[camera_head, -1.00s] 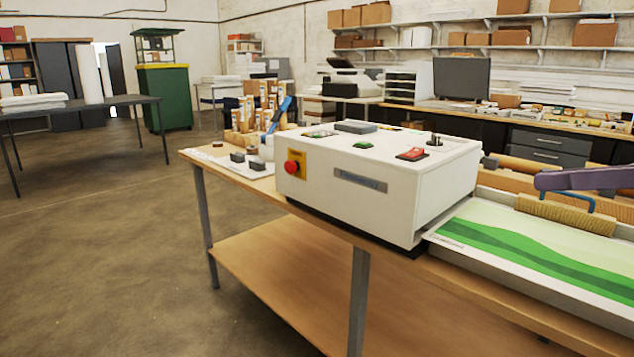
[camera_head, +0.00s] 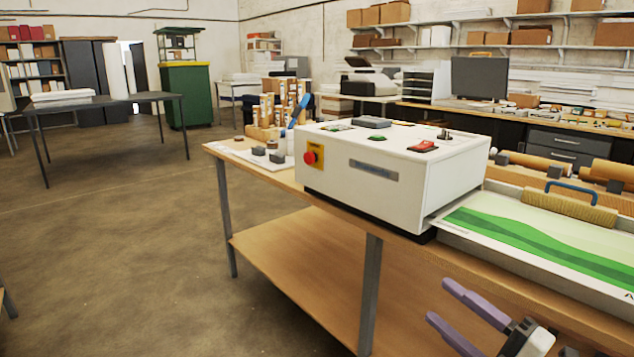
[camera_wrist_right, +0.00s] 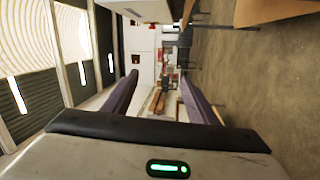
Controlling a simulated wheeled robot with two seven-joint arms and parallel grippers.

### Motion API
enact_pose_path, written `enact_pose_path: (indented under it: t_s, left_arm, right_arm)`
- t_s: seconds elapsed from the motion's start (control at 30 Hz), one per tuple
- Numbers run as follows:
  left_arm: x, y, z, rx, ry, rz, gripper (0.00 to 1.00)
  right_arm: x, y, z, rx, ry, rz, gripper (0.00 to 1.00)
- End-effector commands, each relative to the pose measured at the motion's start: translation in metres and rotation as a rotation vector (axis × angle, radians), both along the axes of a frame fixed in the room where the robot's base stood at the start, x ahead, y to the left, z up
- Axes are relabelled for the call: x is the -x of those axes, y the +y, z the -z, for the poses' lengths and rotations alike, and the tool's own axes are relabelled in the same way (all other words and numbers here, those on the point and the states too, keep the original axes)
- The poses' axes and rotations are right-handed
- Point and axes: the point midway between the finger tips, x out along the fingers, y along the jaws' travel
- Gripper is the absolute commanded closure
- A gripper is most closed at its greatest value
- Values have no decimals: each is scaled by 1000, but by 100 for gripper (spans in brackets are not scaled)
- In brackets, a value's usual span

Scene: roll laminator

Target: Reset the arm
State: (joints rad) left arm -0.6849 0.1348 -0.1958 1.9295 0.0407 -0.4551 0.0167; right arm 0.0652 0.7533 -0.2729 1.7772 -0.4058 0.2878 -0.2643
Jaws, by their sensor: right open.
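My right gripper (camera_head: 452,316) is at the lower right of the head view, in front of the workbench's near edge. Its two purple fingers are spread apart with nothing between them. In the right wrist view the fingers (camera_wrist_right: 160,103) are also apart and empty. My left gripper is not in view. The white roll laminator (camera_head: 395,175) stands on the workbench, with a red button on a yellow plate on its front and a red switch on top. A sheet with green waves (camera_head: 540,237) lies on the feed tray beside it.
The wooden workbench (camera_head: 262,178) has a lower shelf (camera_head: 310,262). A dark table (camera_head: 140,98) and a green bin (camera_head: 187,95) stand back left. Open floor is at left.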

Motion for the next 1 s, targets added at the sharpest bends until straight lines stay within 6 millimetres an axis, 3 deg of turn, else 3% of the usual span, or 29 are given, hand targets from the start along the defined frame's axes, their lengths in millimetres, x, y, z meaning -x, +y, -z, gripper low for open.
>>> enact_pose_path:
  t_s: [0.03, 0.2, 0.3, 0.43, 0.6, 0.7, 1.0]
  left_arm:
    - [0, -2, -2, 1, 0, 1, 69]
    - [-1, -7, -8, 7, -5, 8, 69]
    - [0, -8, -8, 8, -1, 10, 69]
    - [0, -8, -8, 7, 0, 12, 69]
    - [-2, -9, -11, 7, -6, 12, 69]
    - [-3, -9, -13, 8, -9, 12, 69]
    - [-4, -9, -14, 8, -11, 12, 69]
  right_arm:
    - [13, 7, 42, -142, 142, 57, 47]
    - [68, 18, 158, -510, 565, 270, 47]
    - [114, 29, 217, -686, 795, 395, 47]
    - [178, 46, 276, -869, 1051, 546, 47]
    - [241, 65, 314, -1013, 1267, 679, 47]
    - [258, 71, 323, -1051, 1324, 716, 47]
    - [263, 72, 326, -1060, 1340, 727, 47]
